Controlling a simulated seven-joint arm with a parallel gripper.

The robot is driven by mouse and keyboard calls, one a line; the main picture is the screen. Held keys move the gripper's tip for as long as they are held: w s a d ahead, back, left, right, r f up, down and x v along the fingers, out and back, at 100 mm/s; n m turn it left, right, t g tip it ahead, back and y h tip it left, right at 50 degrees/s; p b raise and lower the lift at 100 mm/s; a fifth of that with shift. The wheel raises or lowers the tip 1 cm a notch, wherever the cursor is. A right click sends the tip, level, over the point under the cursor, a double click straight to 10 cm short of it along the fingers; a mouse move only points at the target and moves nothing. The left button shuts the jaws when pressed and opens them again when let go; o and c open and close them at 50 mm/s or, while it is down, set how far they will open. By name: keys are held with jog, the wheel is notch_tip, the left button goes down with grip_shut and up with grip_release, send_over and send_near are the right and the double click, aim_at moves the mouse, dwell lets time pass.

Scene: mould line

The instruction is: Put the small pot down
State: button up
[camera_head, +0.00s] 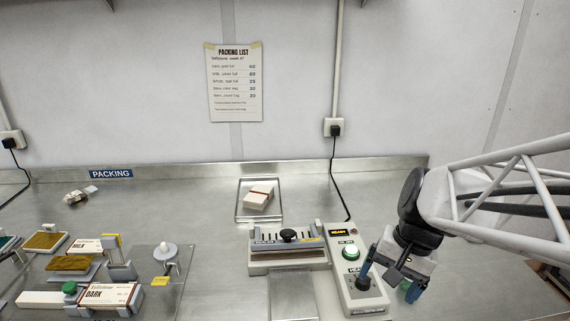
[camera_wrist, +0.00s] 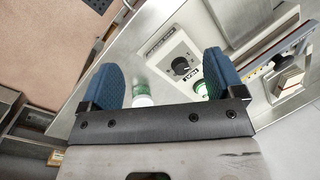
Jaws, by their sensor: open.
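My gripper (camera_head: 391,278) is low over the right part of the steel bench, beside the grey control box. Its blue fingers are wide apart in the wrist view (camera_wrist: 163,78). A small pot (camera_wrist: 142,95), green with a whitish top, shows between them, nearer the left finger and apart from both in the picture. In the camera_head view a bit of green (camera_head: 413,293) shows by the right finger and is probably this pot, mostly hidden. The pot appears to be on the bench, but its base is hidden by my gripper.
The control box (camera_head: 362,296) with a lit green button stands close left of my gripper. Left of it is a sealer (camera_head: 288,258) with a black knob. A tray (camera_head: 243,212) holds a small box behind. Packed boxes and fixtures fill the left. The bench edge is near on the right.

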jog(key=s+a+r+n+t+h, duration=0.2)
jog(key=s+a+r+n+h, duration=0.1)
jog(key=s+a+r+n, duration=0.1)
jog(key=shift+s+a+n+t, duration=0.15)
jog(key=shift+s+n+t, duration=0.25)
jog(key=shift+n, duration=0.7)
jog(key=shift+s, duration=0.1)
dwell(0.6)
